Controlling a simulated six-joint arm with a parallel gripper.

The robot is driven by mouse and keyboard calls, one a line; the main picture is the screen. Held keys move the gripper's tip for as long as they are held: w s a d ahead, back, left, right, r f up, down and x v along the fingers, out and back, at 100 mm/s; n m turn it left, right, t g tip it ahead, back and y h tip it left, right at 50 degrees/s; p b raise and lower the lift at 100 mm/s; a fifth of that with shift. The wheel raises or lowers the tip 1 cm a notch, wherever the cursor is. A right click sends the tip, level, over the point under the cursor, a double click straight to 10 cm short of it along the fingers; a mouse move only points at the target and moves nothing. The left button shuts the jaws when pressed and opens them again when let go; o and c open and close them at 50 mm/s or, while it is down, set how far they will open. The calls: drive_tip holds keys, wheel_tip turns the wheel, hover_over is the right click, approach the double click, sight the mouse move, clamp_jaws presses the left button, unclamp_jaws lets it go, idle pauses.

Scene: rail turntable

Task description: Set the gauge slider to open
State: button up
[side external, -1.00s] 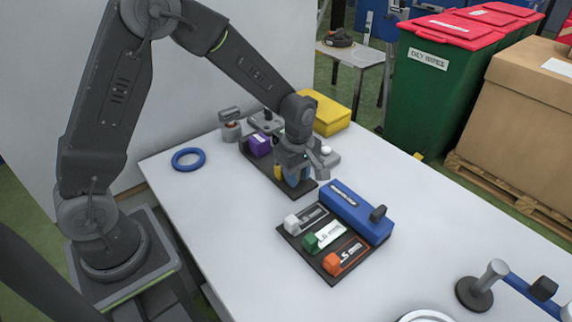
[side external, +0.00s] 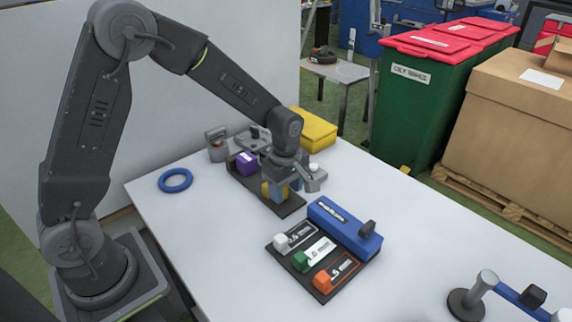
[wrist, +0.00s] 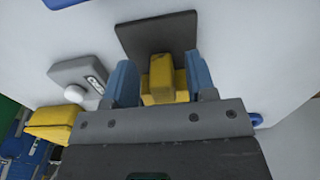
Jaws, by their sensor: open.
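My gripper (side external: 279,187) points down over the dark plate at the back of the table. In the wrist view its blue fingers (wrist: 160,75) are apart, one on each side of a yellow block (wrist: 161,78). I cannot tell whether they touch it. The yellow block (side external: 267,189) is partly hidden in the side view. A dark panel (side external: 322,299) in front carries white (side external: 280,241), green (side external: 300,261) and orange (side external: 322,280) knobs beside labels. The labels are too small to identify the gauge slider.
A purple block (side external: 246,163) sits on the dark plate (side external: 291,207) behind my gripper. A blue ring (side external: 175,181) lies at left. A yellow box (side external: 315,131) stands at the back. A grey post (side external: 481,289) stands at front right. The table between panel and ring is clear.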

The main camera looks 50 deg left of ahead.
sight(286, 201)
wheel_tip(286, 201, up, 12)
drive_tip(key=shift+r, duration=0.15)
drive_tip(key=shift+r, duration=0.1)
idle(0.3)
drive_tip(key=s+r+m+t, duration=0.2)
drive_tip(key=s+r+m, duration=0.1)
drive_tip(key=s+m, duration=0.6)
drive_tip(key=s+r+m+t, duration=0.3)
drive_tip(key=s+m, duration=0.6)
drive_tip(key=s, duration=0.2)
drive_tip(key=shift+s+a+r+t, duration=0.15)
drive_tip(key=shift+s+a+t, duration=0.15)
drive_tip(key=shift+s+a, duration=0.05)
idle(1.3)
